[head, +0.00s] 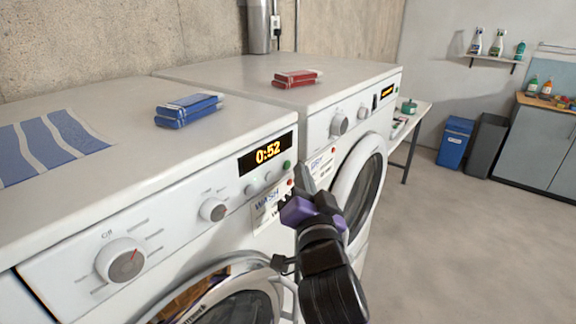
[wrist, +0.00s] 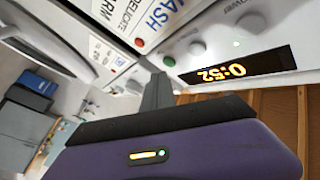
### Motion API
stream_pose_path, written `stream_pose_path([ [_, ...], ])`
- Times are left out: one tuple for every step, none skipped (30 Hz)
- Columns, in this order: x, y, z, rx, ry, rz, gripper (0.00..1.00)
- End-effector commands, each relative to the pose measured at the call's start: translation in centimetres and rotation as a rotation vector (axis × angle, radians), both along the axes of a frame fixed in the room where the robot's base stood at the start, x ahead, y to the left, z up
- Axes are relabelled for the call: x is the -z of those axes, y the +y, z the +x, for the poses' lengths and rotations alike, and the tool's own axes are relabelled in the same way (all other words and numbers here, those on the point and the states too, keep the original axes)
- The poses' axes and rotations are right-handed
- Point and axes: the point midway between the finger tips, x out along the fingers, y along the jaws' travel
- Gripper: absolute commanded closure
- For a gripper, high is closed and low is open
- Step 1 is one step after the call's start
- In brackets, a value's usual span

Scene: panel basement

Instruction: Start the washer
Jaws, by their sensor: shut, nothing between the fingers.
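The washer (head: 200,190) is the left white machine, with a WASH label (head: 268,205) on its front. Its display (head: 267,152) is lit orange and reads 0:52; the same display shows in the wrist view (wrist: 228,72). A green button (head: 287,165) and a red button (head: 290,182) sit at the panel's right end. The green button (wrist: 169,61) also shows in the wrist view, just beyond my fingertips. My gripper (head: 302,178) is shut and empty, close to these buttons. I cannot tell whether it touches the panel.
A second white machine (head: 350,95) with a DRY label (head: 320,163) stands against the washer's right side. Floor (head: 450,240) to the right is clear.

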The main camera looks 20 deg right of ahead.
Motion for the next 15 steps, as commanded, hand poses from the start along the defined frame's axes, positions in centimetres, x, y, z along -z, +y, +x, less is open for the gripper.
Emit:
stream_pose_path([
  [0.01, 0.02, 0.03, 0.0, 0.0, 0.0, 1.0],
  [0.03, 0.06, 0.06, -0.001, -0.001, 0.0, 1.0],
  [0.05, 0.11, 0.13, -0.001, -0.001, 0.0, 1.0],
  [0.05, 0.17, 0.2, 0.0, -0.001, 0.0, 1.0],
  [0.06, 0.24, 0.27, -0.001, -0.002, 0.0, 1.0],
  [0.07, 0.33, 0.38, -0.001, -0.002, 0.0, 1.0],
  [0.08, 0.4, 0.47, -0.001, -0.002, 0.0, 1.0],
  [0.1, 0.46, 0.55, -0.002, -0.001, 0.0, 1.0],
  [0.1, 0.5, 0.63, -0.001, -0.001, 0.0, 1.0],
  [0.09, 0.52, 0.67, -0.001, -0.001, 0.0, 1.0],
  [0.05, 0.52, 0.7, 0.0, 0.0, 0.0, 1.0],
  [0.02, 0.51, 0.7, 0.0, 0.0, 0.0, 1.0],
  [0.0, 0.51, 0.7, 0.0, 0.0, 0.0, 1.0],
  [-0.01, 0.5, 0.7, -0.001, 0.001, 0.0, 1.0],
  [-0.02, 0.5, 0.69, 0.0, 0.0, 0.0, 1.0],
])
